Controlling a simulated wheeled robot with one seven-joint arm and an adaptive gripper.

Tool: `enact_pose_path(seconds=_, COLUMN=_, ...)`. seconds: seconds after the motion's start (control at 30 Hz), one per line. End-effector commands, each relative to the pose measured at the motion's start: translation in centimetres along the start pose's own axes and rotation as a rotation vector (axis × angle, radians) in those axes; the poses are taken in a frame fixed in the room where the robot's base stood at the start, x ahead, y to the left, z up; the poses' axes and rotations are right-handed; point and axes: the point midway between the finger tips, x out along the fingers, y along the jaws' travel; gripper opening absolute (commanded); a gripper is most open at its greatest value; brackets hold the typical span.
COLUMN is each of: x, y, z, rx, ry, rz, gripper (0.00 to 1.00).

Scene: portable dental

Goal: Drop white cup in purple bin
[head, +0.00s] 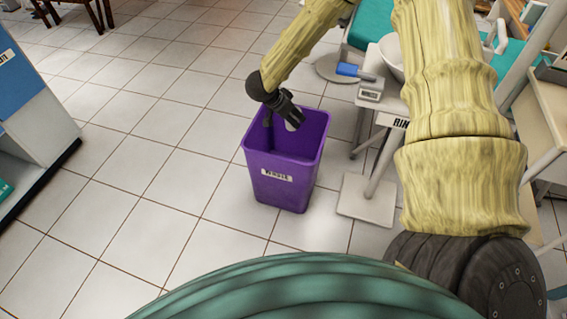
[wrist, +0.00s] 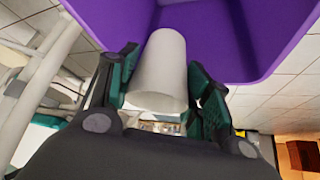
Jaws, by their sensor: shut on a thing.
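The purple bin (head: 285,186) stands upright on the tiled floor in the middle of the head view, open at the top, with a label on its front. My gripper (head: 289,121) is over the bin's opening in the head view. In the wrist view my gripper (wrist: 163,88) is shut on the white cup (wrist: 163,62), with a finger on each side of it. The purple bin (wrist: 225,30) fills the top of the wrist view, behind the cup. The bin's floor is mostly hidden.
A cabinet (head: 35,130) stands at far left. The tiled floor left of the bin is clear.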

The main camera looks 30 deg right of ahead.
Motion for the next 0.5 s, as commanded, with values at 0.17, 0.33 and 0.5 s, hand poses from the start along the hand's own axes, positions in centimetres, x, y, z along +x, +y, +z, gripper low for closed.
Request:
enact_pose_path(seconds=0.17, x=-0.02, y=0.0, z=-0.02, rx=0.0, ry=0.0, rz=0.0, gripper=0.65)
enact_pose_path(seconds=0.33, x=-0.01, y=0.0, z=-0.01, rx=0.0, ry=0.0, rz=0.0, gripper=0.74)
enact_pose_path(seconds=0.5, x=-0.02, y=0.0, z=-0.01, rx=0.0, ry=0.0, rz=0.0, gripper=0.74)
